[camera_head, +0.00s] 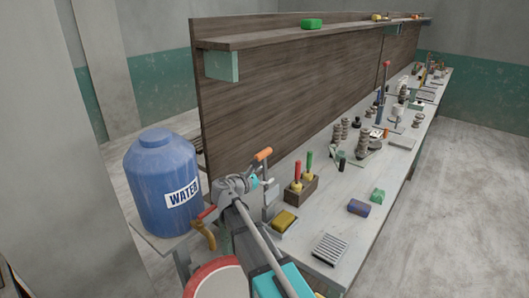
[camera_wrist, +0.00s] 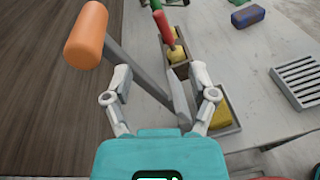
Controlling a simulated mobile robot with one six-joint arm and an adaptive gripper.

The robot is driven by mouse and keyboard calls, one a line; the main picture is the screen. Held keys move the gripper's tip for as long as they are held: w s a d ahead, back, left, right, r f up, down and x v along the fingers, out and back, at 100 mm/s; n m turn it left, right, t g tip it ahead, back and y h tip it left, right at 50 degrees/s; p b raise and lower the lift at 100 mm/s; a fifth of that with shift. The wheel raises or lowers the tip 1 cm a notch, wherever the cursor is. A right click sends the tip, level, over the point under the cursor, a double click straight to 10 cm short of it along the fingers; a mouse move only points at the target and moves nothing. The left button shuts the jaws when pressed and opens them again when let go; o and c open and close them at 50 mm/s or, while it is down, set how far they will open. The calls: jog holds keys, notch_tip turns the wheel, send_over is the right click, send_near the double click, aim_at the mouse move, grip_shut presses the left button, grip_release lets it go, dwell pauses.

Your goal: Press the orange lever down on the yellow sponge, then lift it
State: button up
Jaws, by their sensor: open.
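The orange lever handle (camera_head: 263,153) is raised in the head view, on a grey arm above the bench's near end. In the wrist view the orange handle (camera_wrist: 86,35) is large at upper left, and its grey bar (camera_wrist: 150,82) slants down right across the gap between my fingers. The yellow sponge (camera_head: 285,221) lies low on the bench beside the lever's stand. In the wrist view the sponge (camera_wrist: 222,116) is partly hidden behind my right finger. My gripper (camera_wrist: 161,78) is open and empty. Whether it touches the bar I cannot tell.
A wooden block (camera_head: 302,187) with red- and green-handled tools stands behind the sponge. A slotted grey plate (camera_head: 329,248), a blue block (camera_head: 359,207) and a green block (camera_head: 377,195) lie to the right. A blue water barrel (camera_head: 162,180) stands left. A wooden back panel (camera_head: 300,90) borders the bench.

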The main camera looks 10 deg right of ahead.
aim_at(265, 154)
jog(key=w+a+r+n+t, duration=0.2)
jog(key=a+r+n, duration=0.1)
jog(key=a+r, duration=0.1)
jog(key=shift+w+a+n+t+h, duration=0.15)
jog(key=shift+w+n+t+h, duration=0.15)
jog(key=shift+n, duration=0.1)
jog(key=shift+w+f, duration=0.1)
jog(key=shift+x, duration=3.75)
jog(key=shift+c, duration=0.3)
grip_shut()
